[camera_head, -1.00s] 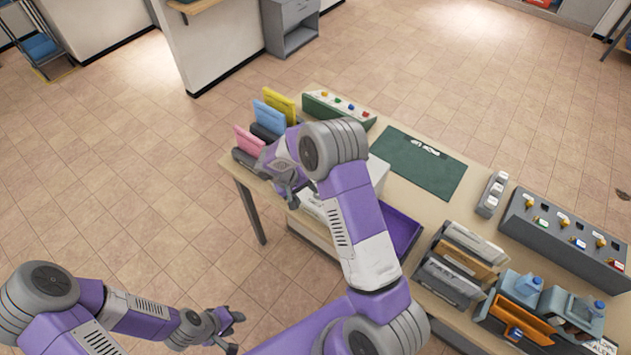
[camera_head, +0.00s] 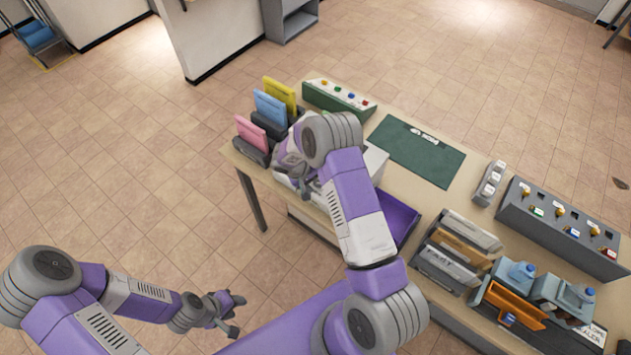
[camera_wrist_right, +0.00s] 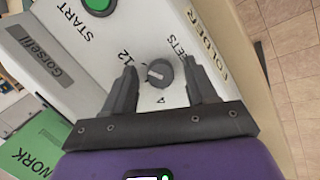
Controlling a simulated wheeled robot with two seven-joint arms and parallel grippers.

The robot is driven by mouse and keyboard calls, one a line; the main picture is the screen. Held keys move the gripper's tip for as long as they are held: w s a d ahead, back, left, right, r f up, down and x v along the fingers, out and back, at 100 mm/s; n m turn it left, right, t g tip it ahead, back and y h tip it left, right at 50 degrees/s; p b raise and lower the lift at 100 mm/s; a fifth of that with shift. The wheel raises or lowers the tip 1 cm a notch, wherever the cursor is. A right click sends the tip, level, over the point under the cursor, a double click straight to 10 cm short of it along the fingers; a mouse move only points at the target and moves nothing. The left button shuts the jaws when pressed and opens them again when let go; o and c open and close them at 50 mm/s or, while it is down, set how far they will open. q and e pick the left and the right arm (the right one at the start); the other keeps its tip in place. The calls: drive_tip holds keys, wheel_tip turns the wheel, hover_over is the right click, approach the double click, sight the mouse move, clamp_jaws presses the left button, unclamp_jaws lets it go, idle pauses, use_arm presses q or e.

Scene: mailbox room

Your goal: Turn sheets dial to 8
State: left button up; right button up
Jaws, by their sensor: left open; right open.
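The sheets dial (camera_wrist_right: 159,73) is a small round grey knob with a light pointer line on the white face of the folder machine (camera_wrist_right: 155,35). A "12" mark and partly hidden "SHEETS" lettering are beside it; I cannot read which number it points to. My right gripper (camera_wrist_right: 163,85) is open, with one finger on each side of the dial; contact is unclear. In the head view, my right arm covers the dial and most of the machine (camera_head: 375,163). My left gripper (camera_head: 238,314) is open and empty, over the floor left of the table.
A green START button (camera_wrist_right: 98,4) is on the machine near the dial. Pink, blue and yellow folders (camera_head: 270,108) stand behind my right gripper. A green mat (camera_head: 415,150), a purple tray (camera_head: 400,218) and a grey key box (camera_head: 560,225) are on the table.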

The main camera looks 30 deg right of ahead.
drive_tip(key=c, duration=1)
drive_tip(key=shift+c, duration=0.2)
drive_tip(key=n+b, duration=0.2)
drive_tip(key=shift+a+f+h+b, duration=0.1)
drive_tip(key=shift+f+h+b, duration=0.05)
drive_tip(key=shift+h+b, duration=0.2)
drive_tip(key=shift+w+n+h+b, duration=0.1)
drive_tip(key=shift+n+h+b, duration=0.25)
drive_tip(key=shift+n+b, duration=0.85)
drive_tip(key=n+h+b, duration=0.1)
drive_tip(key=n+b, duration=0.1)
drive_tip(key=n, duration=0.1)
drive_tip(key=shift+a+n, duration=0.1)
drive_tip(key=shift+n, duration=0.2)
drive_tip(key=shift+n+h+b, duration=0.4)
drive_tip(key=shift+n+b, duration=0.3)
drive_tip(key=shift+n, duration=1)
drive_tip(key=shift+t, duration=0.3)
drive_tip(key=o, duration=1)
